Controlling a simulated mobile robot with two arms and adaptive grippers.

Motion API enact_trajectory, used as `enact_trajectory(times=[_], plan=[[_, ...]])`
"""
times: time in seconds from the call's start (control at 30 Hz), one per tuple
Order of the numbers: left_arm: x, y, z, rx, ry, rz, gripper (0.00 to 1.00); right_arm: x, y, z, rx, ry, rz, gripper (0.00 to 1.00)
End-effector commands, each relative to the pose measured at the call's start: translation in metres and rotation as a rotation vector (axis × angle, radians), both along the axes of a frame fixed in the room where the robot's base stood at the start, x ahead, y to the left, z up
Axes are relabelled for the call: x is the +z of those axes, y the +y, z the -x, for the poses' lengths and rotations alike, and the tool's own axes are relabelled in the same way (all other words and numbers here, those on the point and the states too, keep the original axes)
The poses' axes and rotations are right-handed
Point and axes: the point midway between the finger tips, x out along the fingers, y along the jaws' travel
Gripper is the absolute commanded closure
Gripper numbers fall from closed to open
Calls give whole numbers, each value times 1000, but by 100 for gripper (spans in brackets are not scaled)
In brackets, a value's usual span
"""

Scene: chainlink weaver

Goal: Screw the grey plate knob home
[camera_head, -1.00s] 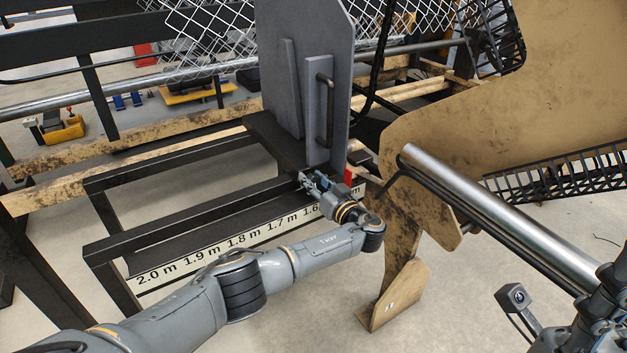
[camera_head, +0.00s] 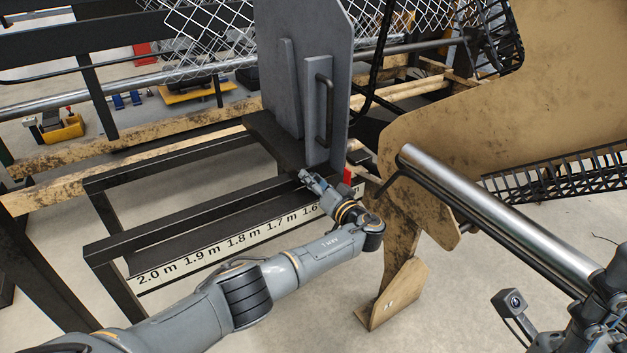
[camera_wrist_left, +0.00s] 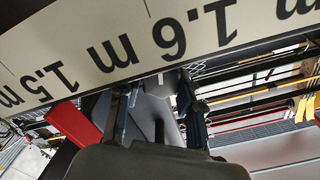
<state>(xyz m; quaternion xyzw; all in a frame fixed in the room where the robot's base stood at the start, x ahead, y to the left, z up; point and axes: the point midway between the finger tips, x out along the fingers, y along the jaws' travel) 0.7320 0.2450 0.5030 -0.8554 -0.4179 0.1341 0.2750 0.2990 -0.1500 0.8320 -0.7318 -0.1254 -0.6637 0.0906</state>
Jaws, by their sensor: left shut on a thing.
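The grey plate (camera_head: 290,60) stands upright on a black ledge at the top middle of the head view, with a dark bar handle (camera_head: 325,110) on its front. My left gripper (camera_head: 306,178) is at the foot of the plate, by the front end of the black ledge. In the left wrist view my left gripper's two dark fingers (camera_wrist_left: 157,112) stand either side of a grey piece (camera_wrist_left: 153,118), which I take for the plate knob. The fingers and the wrist hide much of it, and its thread is not visible.
A black frame (camera_head: 190,215) with a measuring strip (camera_head: 240,240) lies just left of my left gripper. A worn tan panel (camera_head: 470,130) and a shiny metal tube (camera_head: 500,215) stand to the right. Wire mesh (camera_head: 205,35) hangs behind. Bare floor shows in front.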

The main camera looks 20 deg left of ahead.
Motion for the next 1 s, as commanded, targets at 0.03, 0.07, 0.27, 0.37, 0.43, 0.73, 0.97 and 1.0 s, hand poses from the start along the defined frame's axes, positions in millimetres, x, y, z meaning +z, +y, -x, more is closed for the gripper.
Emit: enact_trajectory(times=[0.03,0.07,0.27,0.37,0.43,0.73,0.97,1.0], plan=[[-1,0,0,1,1,1,95,0,0,0,0,1,0,60],[-1,0,0,1,1,1,95,0,0,0,0,1,0,60],[-1,0,0,1,0,1,44,0,0,0,0,2,1,60],[-1,0,0,1,0,1,42,0,0,-1,0,3,1,60],[-1,0,0,1,0,1,42,0,0,-1,0,3,1,60],[-1,-10,7,-3,-2,3,42,-1,0,-1,0,6,-1,60],[-3,-39,30,-4,4,5,42,0,0,0,0,3,-1,60],[-3,-44,33,-5,4,6,42,0,0,0,0,3,-1,60]])
